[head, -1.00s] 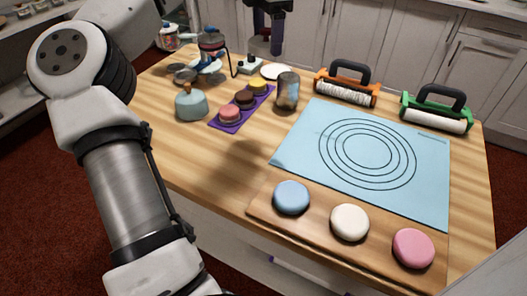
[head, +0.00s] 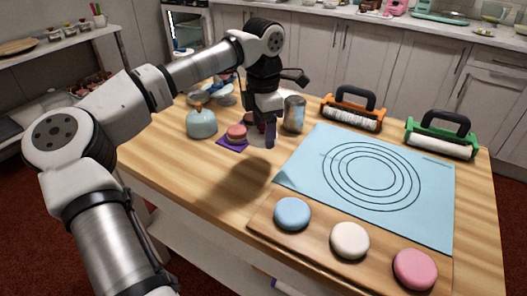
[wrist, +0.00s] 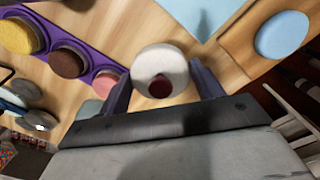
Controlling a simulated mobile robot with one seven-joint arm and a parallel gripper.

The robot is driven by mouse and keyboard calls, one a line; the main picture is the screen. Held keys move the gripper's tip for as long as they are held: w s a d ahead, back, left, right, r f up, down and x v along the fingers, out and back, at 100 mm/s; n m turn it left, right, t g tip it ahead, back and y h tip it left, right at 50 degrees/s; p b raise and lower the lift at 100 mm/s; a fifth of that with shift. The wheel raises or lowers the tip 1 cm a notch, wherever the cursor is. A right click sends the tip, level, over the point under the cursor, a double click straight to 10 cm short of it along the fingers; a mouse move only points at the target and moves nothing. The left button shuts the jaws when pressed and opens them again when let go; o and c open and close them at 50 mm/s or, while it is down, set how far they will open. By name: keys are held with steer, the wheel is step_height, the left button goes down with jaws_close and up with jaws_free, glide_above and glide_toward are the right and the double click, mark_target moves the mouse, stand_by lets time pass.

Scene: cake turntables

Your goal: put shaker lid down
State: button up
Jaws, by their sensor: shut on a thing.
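My gripper (head: 267,135) points down over the wooden table, low and just left of the shaker (head: 293,115). In the wrist view my gripper (wrist: 162,92) has its two purple fingers closed on the sides of the shaker lid (wrist: 160,60). The shaker stands upright, a greyish cylinder.
The purple tray (wrist: 100,60) with yellow, brown and pink rounds lies beside the gripper. The blue mat (head: 310,150) lies right, with orange (head: 352,112) and green (head: 440,135) rollers behind. Bare wood (head: 190,165) shows in front.

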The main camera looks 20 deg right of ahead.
mark_target(263, 124)
steer(key=shift+f, duration=3.5)
steer(key=shift+f, duration=0.15)
steer(key=o, duration=1)
steer(key=shift+c, duration=0.2)
step_height(263, 124, up, 12)
steer(key=shift+r, duration=0.2)
